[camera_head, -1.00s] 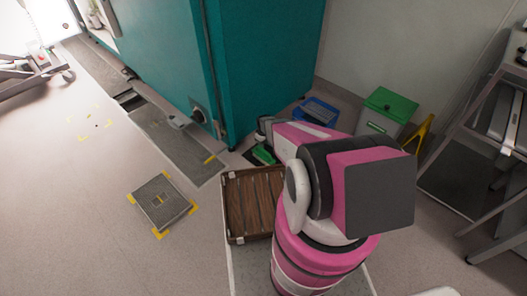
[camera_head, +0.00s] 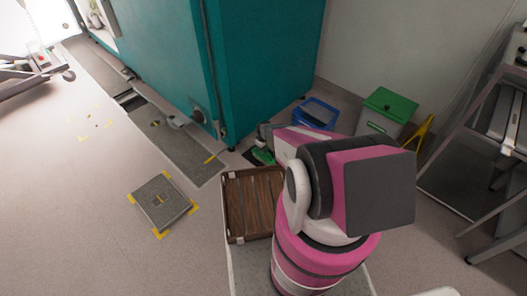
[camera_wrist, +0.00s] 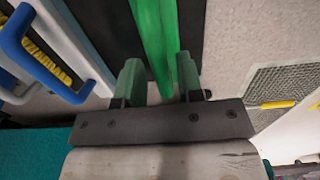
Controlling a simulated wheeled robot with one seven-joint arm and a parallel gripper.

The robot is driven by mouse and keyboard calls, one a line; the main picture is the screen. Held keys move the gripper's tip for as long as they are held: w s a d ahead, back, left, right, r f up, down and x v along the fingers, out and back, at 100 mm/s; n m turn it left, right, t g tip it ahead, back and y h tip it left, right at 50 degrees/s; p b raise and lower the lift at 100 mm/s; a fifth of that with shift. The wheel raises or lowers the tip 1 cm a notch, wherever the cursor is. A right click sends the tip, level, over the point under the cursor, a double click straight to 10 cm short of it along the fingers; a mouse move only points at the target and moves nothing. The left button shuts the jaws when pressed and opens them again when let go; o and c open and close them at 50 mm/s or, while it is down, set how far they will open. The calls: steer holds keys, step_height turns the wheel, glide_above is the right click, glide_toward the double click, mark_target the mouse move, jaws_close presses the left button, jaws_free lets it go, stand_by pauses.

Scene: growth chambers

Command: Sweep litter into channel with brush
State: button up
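A green bar-like handle (camera_head: 263,156), which looks like the brush, lies on a dark mat by the chamber's near corner. In the wrist view the green bar (camera_wrist: 152,35) runs between the two fingers of my gripper (camera_wrist: 159,78). The fingers stand apart on either side of the bar, with narrow gaps showing, so my gripper is open around or just above it. The bristles are hidden. Small dark litter bits (camera_head: 96,124) lie on the floor at the left, among yellow marks. A dark channel opening (camera_head: 128,98) shows between floor panels along the chamber.
The teal chamber (camera_head: 265,70) stands close behind my gripper. A blue bin (camera_head: 316,113), a green-lidded bin (camera_head: 390,103) and a yellow stand (camera_head: 421,134) are to the right. Floor at left is mostly clear.

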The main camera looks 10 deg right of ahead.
jaws_close()
steer(key=shift+r, duration=0.15)
steer(key=shift+r, duration=3.65)
